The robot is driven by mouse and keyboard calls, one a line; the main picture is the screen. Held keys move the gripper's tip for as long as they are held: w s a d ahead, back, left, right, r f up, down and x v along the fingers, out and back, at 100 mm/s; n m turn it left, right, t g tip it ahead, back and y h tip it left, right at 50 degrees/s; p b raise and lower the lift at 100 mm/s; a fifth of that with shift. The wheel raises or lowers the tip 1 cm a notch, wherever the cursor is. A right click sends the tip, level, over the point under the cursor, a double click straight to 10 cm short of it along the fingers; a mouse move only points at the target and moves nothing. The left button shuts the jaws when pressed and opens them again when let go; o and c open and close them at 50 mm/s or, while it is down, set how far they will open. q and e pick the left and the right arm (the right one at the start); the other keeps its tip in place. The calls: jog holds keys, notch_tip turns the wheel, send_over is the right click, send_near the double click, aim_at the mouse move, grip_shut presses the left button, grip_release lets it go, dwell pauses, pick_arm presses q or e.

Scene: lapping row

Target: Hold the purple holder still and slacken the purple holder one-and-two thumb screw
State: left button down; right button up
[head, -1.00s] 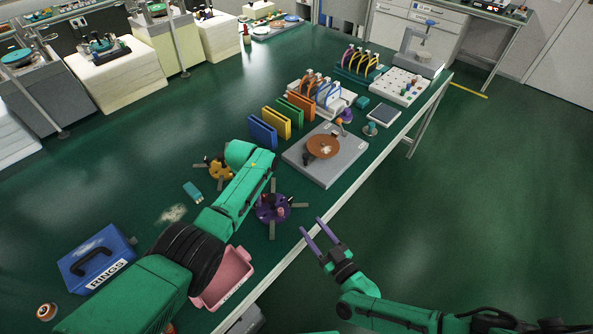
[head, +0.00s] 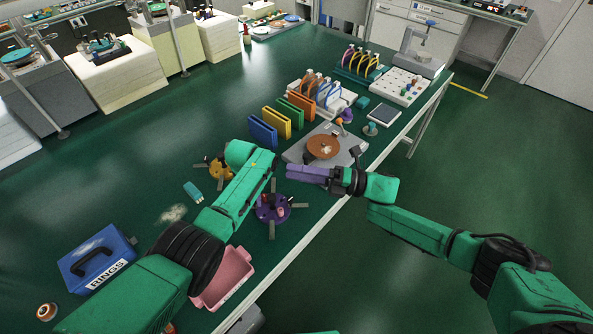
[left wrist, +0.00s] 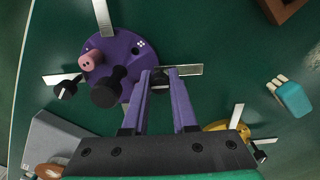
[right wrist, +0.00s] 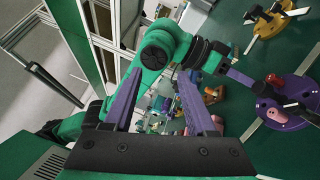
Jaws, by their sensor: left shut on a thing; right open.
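The purple holder (head: 268,209) is a round disc on the green table, with metal strips around its rim. In the left wrist view the purple holder (left wrist: 122,50) carries a pink peg (left wrist: 90,60) and black knobs. My left gripper (left wrist: 159,74) is shut at the rim, with a black knob (left wrist: 160,82) between its fingertips; just what it grips is partly hidden. My left arm hides its fingers in the head view. My right gripper (head: 291,171) is open and empty above the table, up and right of the holder. The right wrist view shows the holder (right wrist: 290,95) at right.
A grey plate with a brown disc (head: 322,147) is beyond my right gripper. A pink bin (head: 232,272) and a blue RINGS case (head: 98,258) are nearer. The table edge runs along the right.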

jog(key=n+g, duration=0.1)
jog(key=n, duration=0.1)
jog(key=n+g+h, duration=0.1)
jog(key=n, duration=0.1)
jog(key=shift+a+r+n, duration=0.2)
jog(key=shift+n, duration=0.1)
jog(key=n+t+h, duration=1.4)
jog(key=n+t, duration=0.2)
jog(key=n, duration=1.6)
send_near(291, 202)
jog(key=shift+n, duration=0.3)
jog(key=x, duration=0.8)
jog(key=shift+w, duration=0.35)
jog(key=shift+c, duration=0.4)
